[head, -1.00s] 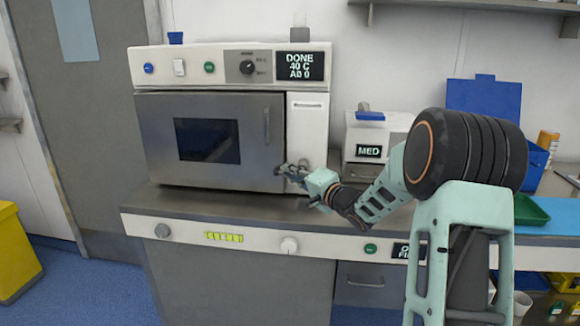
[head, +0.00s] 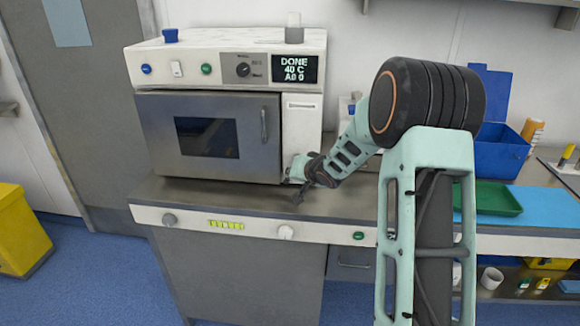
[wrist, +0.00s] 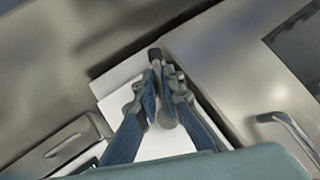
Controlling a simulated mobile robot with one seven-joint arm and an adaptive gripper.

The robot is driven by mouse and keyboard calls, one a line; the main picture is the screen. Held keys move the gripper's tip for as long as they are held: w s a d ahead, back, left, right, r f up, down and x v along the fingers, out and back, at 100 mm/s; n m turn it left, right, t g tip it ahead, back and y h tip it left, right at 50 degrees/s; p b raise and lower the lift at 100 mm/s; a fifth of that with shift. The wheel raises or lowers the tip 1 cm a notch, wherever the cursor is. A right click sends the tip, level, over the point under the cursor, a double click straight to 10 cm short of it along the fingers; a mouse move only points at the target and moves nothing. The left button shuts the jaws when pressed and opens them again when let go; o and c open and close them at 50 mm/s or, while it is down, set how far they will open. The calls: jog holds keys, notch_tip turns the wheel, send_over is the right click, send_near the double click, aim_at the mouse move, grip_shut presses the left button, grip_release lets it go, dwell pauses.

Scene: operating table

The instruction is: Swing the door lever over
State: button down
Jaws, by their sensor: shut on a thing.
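The steel oven door (head: 250,165) is closed flush against the white cabinet, with a vertical bar handle (head: 264,124) near its right edge. The handle also shows in the wrist view (wrist: 290,128). My gripper (wrist: 160,92) is at the white panel (wrist: 180,145) right of the door, low near its bottom corner. Its two blue-grey fingers are shut on the grey door lever (wrist: 166,116), whose dark tip (wrist: 155,54) shows beyond the fingertips. In the head view my wrist hides the lever and the fingers barely show.
The steel counter (head: 200,197) is bare in front of the oven. A green tray (head: 490,200) and blue bin (head: 500,155) stand right of my arm. A second drawer-like handle (wrist: 70,142) shows at the wrist view's lower left. A display (head: 295,69) reads DONE.

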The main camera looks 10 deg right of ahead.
jog(key=h+b, duration=0.1)
jog(key=n+g+h+b, duration=0.1)
jog(key=b, duration=0.1)
jog(key=shift+s+d+f+n, duration=0.1)
jog(key=shift+d+f+n, duration=0.15)
jog(key=shift+d+n, duration=0.1)
jog(key=shift+s+d+r+n+g+h+b, duration=0.1)
jog(key=shift+d+n+g+h+b, duration=0.2)
jog(key=shift+h+b, duration=0.6)
jog(key=shift+d+r+b, duration=0.15)
jog(key=shift+b, duration=0.2)
jog(key=c, duration=2)
grip_release()
jog(key=shift+c, duration=0.2)
jog(key=shift+s, duration=0.1)
jog(key=v, duration=1.2)
